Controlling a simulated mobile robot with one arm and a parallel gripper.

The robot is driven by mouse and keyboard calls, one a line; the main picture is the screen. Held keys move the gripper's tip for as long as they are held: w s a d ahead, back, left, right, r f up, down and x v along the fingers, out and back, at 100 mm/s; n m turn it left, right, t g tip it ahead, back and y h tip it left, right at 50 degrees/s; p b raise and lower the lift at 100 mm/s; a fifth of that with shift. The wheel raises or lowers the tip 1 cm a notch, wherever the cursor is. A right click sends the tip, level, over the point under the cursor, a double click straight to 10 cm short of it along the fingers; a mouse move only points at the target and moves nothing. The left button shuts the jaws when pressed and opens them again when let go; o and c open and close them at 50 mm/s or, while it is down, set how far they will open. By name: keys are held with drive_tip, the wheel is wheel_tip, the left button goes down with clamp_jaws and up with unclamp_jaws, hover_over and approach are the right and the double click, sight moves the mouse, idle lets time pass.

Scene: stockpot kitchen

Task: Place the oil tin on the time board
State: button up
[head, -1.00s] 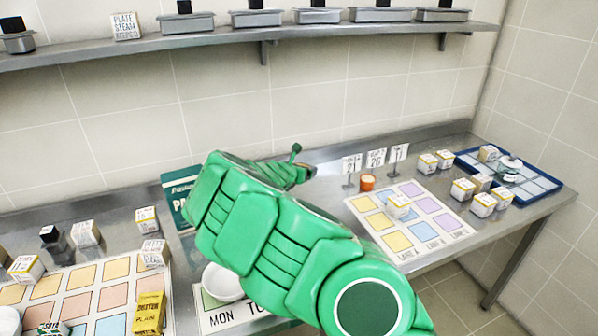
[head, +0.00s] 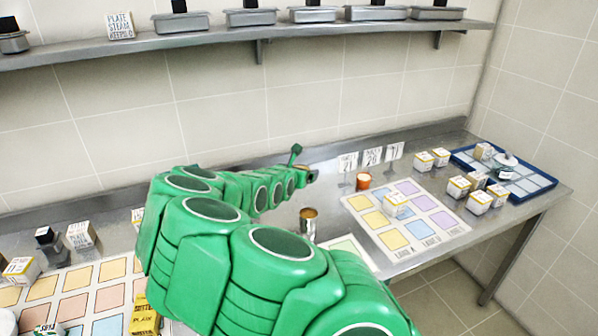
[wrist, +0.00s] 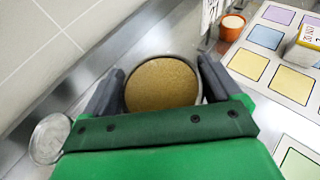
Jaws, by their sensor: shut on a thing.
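My gripper (wrist: 161,70) is shut on a round tin (wrist: 160,88) with a gold-brown top, which I take as the oil tin. Its dark fingers lie on both sides of it. In the head view my gripper (head: 307,174) is small, near the back of the counter, and the tin in it is hardly visible. A lettered white board (head: 352,243) with a pale green square, likely the time board, is partly hidden behind my arm. Its corner also shows in the wrist view (wrist: 296,160).
Another metal tin (head: 309,226) stands beside that board. A blue tray (head: 540,186) is at the right. A clear round item (wrist: 48,138) lies near the wall.

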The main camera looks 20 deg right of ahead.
drive_tip(key=shift+s+a+r, duration=0.1)
drive_tip(key=shift+s+a, duration=0.05)
drive_tip(key=shift+s, duration=0.2)
